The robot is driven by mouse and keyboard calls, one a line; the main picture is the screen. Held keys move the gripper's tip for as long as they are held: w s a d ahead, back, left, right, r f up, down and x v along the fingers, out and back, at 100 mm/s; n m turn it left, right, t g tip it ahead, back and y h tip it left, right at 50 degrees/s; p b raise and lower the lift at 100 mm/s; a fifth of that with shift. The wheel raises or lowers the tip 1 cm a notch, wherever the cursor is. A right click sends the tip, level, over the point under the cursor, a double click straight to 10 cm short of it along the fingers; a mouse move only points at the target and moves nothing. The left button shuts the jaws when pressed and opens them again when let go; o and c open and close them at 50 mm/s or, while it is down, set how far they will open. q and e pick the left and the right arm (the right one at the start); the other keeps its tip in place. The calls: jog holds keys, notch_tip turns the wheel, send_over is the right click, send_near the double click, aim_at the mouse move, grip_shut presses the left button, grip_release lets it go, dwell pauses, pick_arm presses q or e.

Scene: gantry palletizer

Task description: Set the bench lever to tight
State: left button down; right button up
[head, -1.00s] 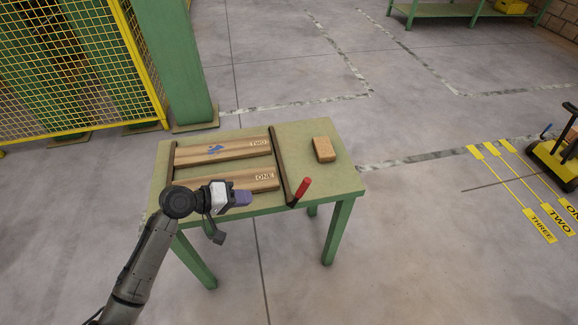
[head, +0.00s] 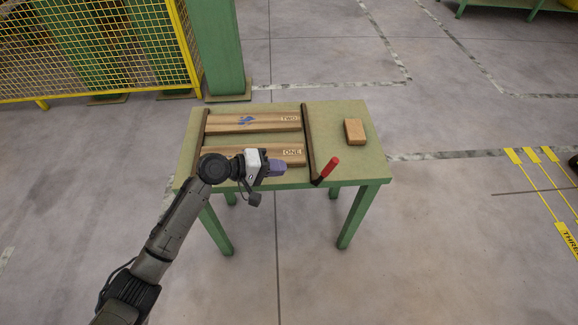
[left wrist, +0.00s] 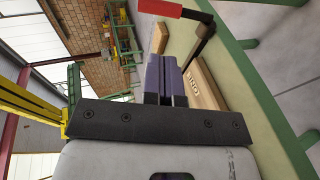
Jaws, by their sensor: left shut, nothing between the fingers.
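The bench lever has a red handle (head: 329,166) on a dark base at the front of the green bench (head: 350,115), right of the plank labelled ONE. The handle leans up and to the right in the head view. My left gripper (head: 284,168) is shut and empty, over the bench's front edge, left of the lever and apart from it. In the left wrist view the purple fingers (left wrist: 166,75) are together, and the red handle (left wrist: 172,9) shows at the top beyond them. My right gripper is not in view.
Planks ONE (head: 265,158) and TWO (head: 270,121) lie between dark rails on the bench. A wooden block (head: 355,131) sits at the back right. A yellow mesh fence (head: 90,45) and green post (head: 222,50) stand behind.

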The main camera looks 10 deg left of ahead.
aim_at(326, 167)
pick_arm(q)
jog(key=b+x, duration=0.3)
jog(key=x, duration=0.7)
jog(key=shift+d, duration=0.15)
jog(key=shift+b+x, duration=0.35)
jog(key=shift+x, duration=0.6)
jog(key=shift+d, duration=0.1)
